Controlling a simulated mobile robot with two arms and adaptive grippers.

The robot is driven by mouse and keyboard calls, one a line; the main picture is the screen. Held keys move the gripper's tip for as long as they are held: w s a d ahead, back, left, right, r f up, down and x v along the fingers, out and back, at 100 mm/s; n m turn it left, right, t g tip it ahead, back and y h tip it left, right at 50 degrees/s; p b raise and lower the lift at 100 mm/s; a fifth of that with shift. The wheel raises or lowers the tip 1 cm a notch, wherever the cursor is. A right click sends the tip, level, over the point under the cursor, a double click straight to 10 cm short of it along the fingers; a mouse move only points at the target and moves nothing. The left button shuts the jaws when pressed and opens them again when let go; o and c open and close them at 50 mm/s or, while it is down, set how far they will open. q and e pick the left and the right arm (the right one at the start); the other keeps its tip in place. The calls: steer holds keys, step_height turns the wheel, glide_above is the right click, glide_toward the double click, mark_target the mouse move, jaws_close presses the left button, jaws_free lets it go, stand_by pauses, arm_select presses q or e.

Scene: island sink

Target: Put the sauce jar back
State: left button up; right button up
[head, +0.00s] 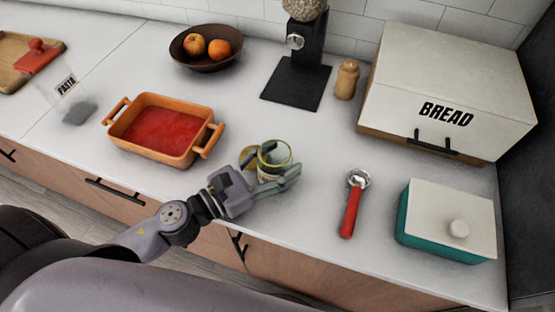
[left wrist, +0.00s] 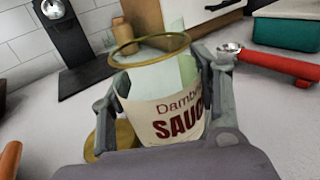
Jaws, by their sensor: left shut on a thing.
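The sauce jar (head: 274,156) is clear glass with a gold rim and no lid on it. Its label reads "SAUCE" in part in the left wrist view (left wrist: 168,118). My left gripper (head: 270,167) is shut around the jar, with a finger on either side. The jar looks mostly empty and nearly upright, near the counter's front edge. I cannot tell whether its base touches the counter. A gold lid (left wrist: 104,140) lies beside the jar, partly hidden by the gripper. My right gripper is not in view.
An orange dish (head: 146,147) of red sauce stands left of the jar. A red-handled scoop (head: 350,212), teal box (head: 421,235) and bread box (head: 403,90) are to the right. A black grinder (head: 303,75), small brown bottle (head: 347,79) and fruit bowl (head: 185,58) stand behind.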

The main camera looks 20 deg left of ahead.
mark_target(261, 174)
arm_select(q)
steer(key=o, duration=1)
steer(key=shift+f, duration=0.2)
steer(key=o, duration=0.5)
steer(key=shift+r, duration=0.1)
steer(key=shift+r, duration=0.2)
steer(key=b+v, duration=0.1)
steer(key=v, duration=0.1)
steer(key=b+v, duration=0.1)
steer(key=v, duration=0.1)
steer(key=b+v, duration=0.2)
steer(key=shift+f, duration=0.3)
steer(key=v, duration=0.4)
steer(key=shift+r+b, duration=0.25)
steer(key=shift+b, duration=0.1)
steer(key=shift+v, duration=1)
steer(key=shift+s, duration=0.1)
